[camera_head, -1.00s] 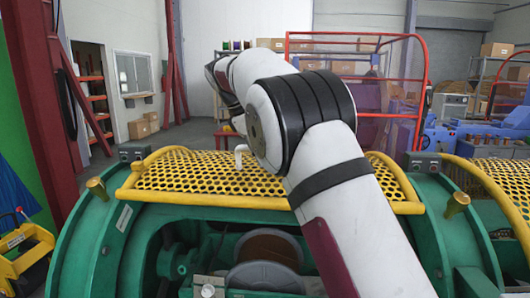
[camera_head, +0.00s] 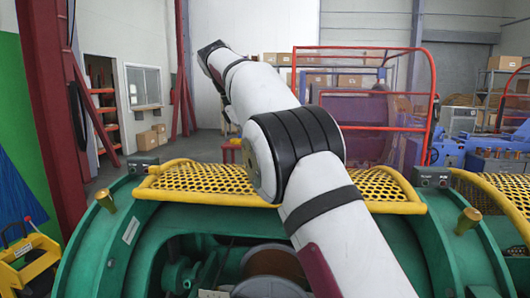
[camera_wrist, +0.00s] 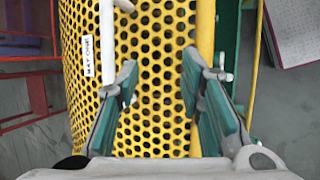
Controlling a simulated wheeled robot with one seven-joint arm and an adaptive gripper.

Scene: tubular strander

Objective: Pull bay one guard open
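The bay one guard is a yellow perforated cover (camera_head: 205,180) with a yellow tube rim, lying over the green machine behind my arm. In the wrist view its mesh (camera_wrist: 160,120) fills the middle, with a white label reading "BAY ONE" (camera_wrist: 88,57) at left. My gripper (camera_wrist: 160,72) is open, its two teal-padded fingers apart above the mesh. The guard's yellow rim bar (camera_wrist: 206,40) runs beside the right finger; I cannot tell whether they touch. A pale peg-like piece (camera_wrist: 124,5), perhaps part of a handle, shows at the top edge. The gripper is hidden in the head view.
The green machine housing (camera_head: 110,235) has an opening below the guard with a spool (camera_head: 272,262) inside. Another yellow guard (camera_head: 490,195) is at right. A red frame fence (camera_head: 433,90) stands behind, and a yellow cart (camera_head: 25,262) at lower left.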

